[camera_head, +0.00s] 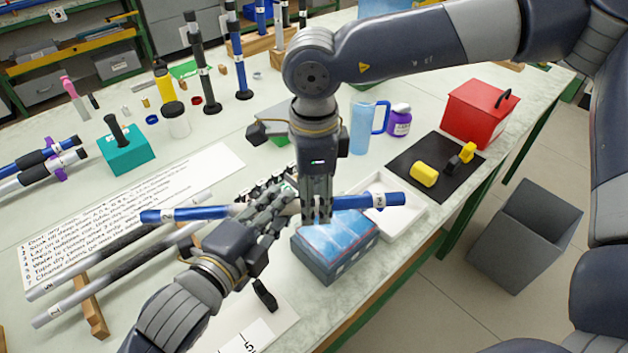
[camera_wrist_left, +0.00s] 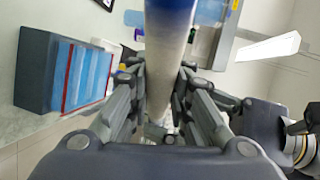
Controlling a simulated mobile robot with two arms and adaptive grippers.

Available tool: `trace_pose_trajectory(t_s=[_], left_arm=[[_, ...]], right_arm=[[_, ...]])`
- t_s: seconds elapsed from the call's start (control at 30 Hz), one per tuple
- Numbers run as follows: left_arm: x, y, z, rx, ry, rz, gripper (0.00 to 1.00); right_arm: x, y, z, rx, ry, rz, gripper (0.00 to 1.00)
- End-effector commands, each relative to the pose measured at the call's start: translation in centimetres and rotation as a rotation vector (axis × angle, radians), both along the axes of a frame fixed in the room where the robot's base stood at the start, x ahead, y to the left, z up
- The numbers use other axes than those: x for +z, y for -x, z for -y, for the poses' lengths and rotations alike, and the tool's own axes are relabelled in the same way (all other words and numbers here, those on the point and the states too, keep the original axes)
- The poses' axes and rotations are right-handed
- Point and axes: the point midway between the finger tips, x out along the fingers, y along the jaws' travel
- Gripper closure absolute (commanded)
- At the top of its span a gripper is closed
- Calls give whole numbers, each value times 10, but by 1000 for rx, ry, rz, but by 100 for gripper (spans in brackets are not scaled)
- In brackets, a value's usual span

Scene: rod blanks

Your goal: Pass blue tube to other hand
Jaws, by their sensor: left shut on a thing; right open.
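The blue tube (camera_head: 190,214) lies nearly level above the table in the head view, with blue ends and a pale middle. My left gripper (camera_head: 272,208) is shut on it left of its middle. In the left wrist view the tube (camera_wrist_left: 170,55) runs between the fingers of my left gripper (camera_wrist_left: 163,90). My right gripper (camera_head: 317,212) points down from above at the tube's middle, just right of the left gripper. It is open, and its fingers cover part of the tube. Whether they touch it cannot be told.
A blue-topped box (camera_head: 335,245) and a white tray (camera_head: 405,215) sit below the tube's right half. Grey rods (camera_head: 120,282) lie on a wooden rack at left. A blue mug (camera_head: 362,128), purple jar (camera_head: 400,121) and red box (camera_head: 478,112) stand behind.

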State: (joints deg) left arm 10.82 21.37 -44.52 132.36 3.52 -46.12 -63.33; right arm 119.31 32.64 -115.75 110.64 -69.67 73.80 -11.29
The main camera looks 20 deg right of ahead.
Motion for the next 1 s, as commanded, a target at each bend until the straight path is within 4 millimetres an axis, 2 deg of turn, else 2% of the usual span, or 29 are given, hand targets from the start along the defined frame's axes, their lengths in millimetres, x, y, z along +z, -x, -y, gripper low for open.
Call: trace_pose_trajectory(t_s=[0.3,0.5,0.57,0.6,0.7,1.0], left_arm=[[0,0,0,0,1,1,100],[0,0,0,0,1,1,100],[0,0,0,0,1,1,100],[0,0,0,-1,1,1,79],[0,0,0,-1,1,1,58],[0,0,0,0,1,1,58]], right_arm=[[-3,0,0,0,0,0,56],[-3,0,0,0,0,0,100],[-2,0,0,0,0,0,100],[-2,0,0,0,0,0,100],[-2,0,0,0,0,1,100],[-2,0,0,0,0,0,100]])
